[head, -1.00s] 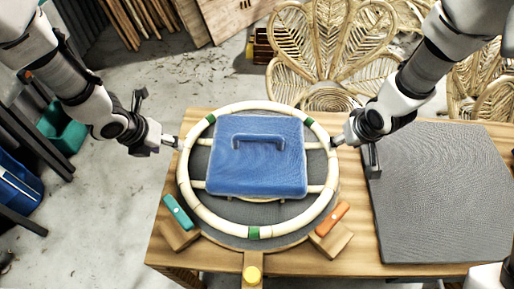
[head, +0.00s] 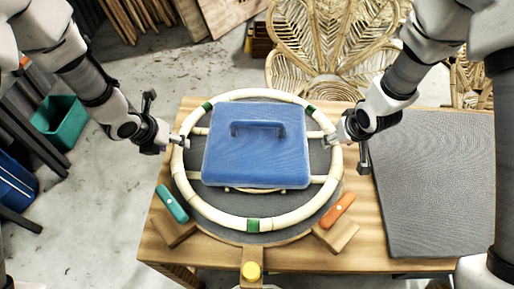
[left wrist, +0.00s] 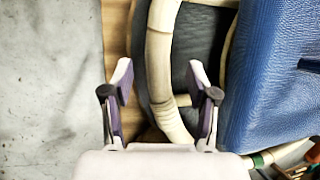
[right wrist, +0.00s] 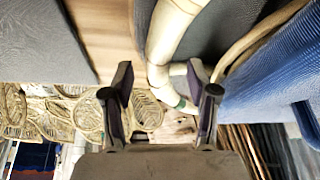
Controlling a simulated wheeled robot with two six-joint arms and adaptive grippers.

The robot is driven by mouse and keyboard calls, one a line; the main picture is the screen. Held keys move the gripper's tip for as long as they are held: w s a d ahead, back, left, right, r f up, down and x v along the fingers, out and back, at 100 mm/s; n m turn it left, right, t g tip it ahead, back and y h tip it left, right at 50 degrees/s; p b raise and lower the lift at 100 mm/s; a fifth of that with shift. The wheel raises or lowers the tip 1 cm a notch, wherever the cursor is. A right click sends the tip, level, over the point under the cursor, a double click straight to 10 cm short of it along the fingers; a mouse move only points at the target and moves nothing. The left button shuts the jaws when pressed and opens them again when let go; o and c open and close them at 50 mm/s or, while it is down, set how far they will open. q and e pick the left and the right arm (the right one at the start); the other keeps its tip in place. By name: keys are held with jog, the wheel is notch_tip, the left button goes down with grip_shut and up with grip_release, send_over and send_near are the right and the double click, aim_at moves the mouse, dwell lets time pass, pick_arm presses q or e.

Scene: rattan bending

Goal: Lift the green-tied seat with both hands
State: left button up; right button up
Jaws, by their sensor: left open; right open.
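The seat is a round pale rattan ring (head: 300,215) with green ties (head: 253,225) and pale crossbars. It lies on a dark grey round board on the wooden table. A blue textured block (head: 245,165) with a handle sits inside the ring, hiding part of the bars. My left gripper (head: 184,143) is open at the ring's left side. In the left wrist view the ring (left wrist: 160,60) runs between its fingers. My right gripper (head: 331,140) is open at the right side. In the right wrist view the ring (right wrist: 168,35) passes between its fingers.
A dark grey mat (head: 440,190) covers the table's right side. Rattan chair backs (head: 330,50) stand behind the table. A green bin (head: 60,122) is on the floor at left.

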aim_at(176, 146)
pick_arm(q)
jog(key=x, duration=0.3)
pick_arm(e)
jog(key=x, duration=0.3)
pick_arm(q)
jog(key=shift+w+d+f, duration=0.1)
jog(key=shift+w+f, duration=0.05)
jog(key=shift+f, duration=0.2)
pick_arm(e)
jog(key=shift+w+f, duration=0.1)
jog(key=shift+f, duration=0.25)
pick_arm(q)
grip_shut()
pick_arm(e)
grip_shut()
jog(key=shift+r, duration=0.1)
